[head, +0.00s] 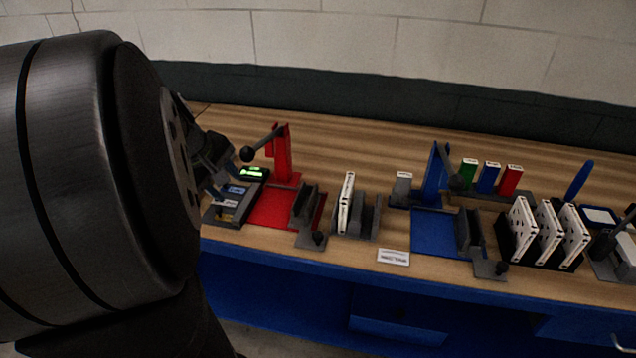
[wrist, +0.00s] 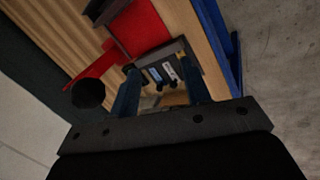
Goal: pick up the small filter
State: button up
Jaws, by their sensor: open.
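A dark tray (head: 231,218) at the left end of the bench holds small dark pieces, one with a blue label (head: 236,189) and one with a white label (head: 228,203). They are likely the small filters, but I cannot tell which one is meant. In the wrist view the blue-labelled piece (wrist: 155,75) and the white-labelled piece (wrist: 169,71) lie beyond and between my fingers. My gripper (wrist: 157,80) is open, with nothing visibly held. In the head view my gripper (head: 212,178) is beside the tray, partly hidden by my arm.
A red press (head: 283,165) with a black-knobbed lever stands close right of the tray. Further right are a white panel (head: 346,202), a blue press (head: 435,180), several small coloured boxes and a rack of white panels (head: 548,232). Bare wood lies behind them.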

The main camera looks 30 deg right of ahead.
jog(key=w+d+r+n+t+h, duration=0.1)
jog(key=w+d+r+t, duration=0.15)
jog(key=w, duration=0.35)
jog(key=w+d+r+t, duration=0.1)
jog(key=w+r+t, duration=0.2)
jog(key=w, duration=0.4)
jog(key=w+d+r+n+t+h, duration=0.1)
jog(key=w+d+r+t, duration=0.15)
jog(key=w, duration=0.35)
jog(key=m+g+y, duration=0.3)
jog(key=m+g, duration=0.4)
jog(key=m, duration=0.9)
send_near(347, 186)
jog(key=x, duration=0.7)
jog(key=shift+s, duration=0.25)
jog(key=shift+w+x, duration=0.15)
jog(key=shift+x, duration=1.2)
jog(key=shift+w+x, duration=0.1)
jog(key=shift+x, duration=1.2)
jog(key=shift+f, duration=0.2)
